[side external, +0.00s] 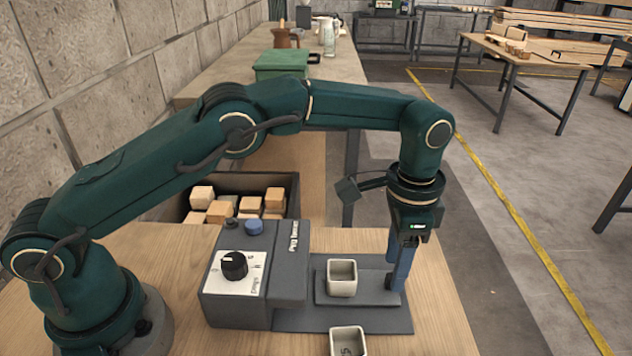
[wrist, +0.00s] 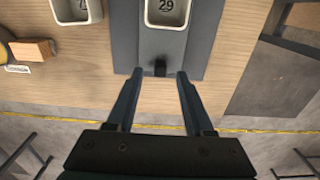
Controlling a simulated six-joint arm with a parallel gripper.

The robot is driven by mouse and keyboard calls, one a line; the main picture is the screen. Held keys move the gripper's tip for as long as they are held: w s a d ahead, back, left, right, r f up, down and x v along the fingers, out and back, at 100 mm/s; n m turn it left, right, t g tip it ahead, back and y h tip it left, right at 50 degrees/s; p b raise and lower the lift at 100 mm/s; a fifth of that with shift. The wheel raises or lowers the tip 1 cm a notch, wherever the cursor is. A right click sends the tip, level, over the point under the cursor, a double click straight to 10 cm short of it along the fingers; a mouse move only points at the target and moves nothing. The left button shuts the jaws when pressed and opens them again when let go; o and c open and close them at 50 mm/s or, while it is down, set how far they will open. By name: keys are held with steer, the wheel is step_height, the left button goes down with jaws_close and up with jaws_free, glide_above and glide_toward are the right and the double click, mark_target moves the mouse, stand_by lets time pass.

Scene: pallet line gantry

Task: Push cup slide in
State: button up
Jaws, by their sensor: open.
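A grey machine (side external: 255,275) with a dial stands on the wooden table. Its dark slide (side external: 385,297) sticks out to the right over a grey base plate. A square cream cup (side external: 342,276) stands upright on the slide; in the wrist view this cup (wrist: 166,12) has "29" inside. A small black handle (wrist: 160,68) is at the slide's near end in the wrist view. My gripper (side external: 398,282) points down at the slide's outer end. In the wrist view my gripper (wrist: 159,73) is open and empty, its fingertips on either side of the handle, apart from it.
A second cream cup (side external: 348,342) stands on the table beside the base plate; it also shows in the wrist view (wrist: 77,10). A dark bin (side external: 178,212) of wooden blocks stands behind the machine. A wooden block (wrist: 32,50) lies left in the wrist view.

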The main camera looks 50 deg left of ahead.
steer(key=shift+f, duration=1.2)
jaws_close()
stand_by(0.6)
